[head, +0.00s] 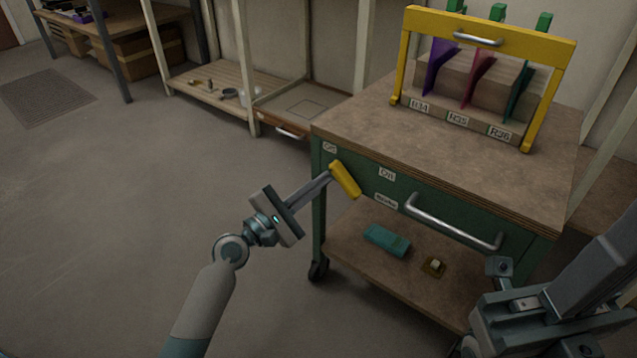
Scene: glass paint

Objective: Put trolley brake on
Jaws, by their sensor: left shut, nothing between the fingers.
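The trolley (440,130) has a brown top, a green front panel and a lower shelf. A yellow brake lever (346,181) sits on the left of the front panel, slanting from upper left to lower right. It lies between a label at the left corner (329,147), which seems to read OFF, and an ON label (387,174). A BRAKE label (386,201) is lower down. My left gripper (328,176) is shut and empty, its tips at the lever's left side; I cannot tell whether they touch. My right gripper (560,305) is partly in view at lower right; its fingertips are unclear.
A silver handle (453,223) crosses the front panel. A yellow-framed rack (488,40) with coloured dividers stands on the trolley top. A teal box (387,240) and a small brown item (433,266) lie on the lower shelf. Floor at left is clear.

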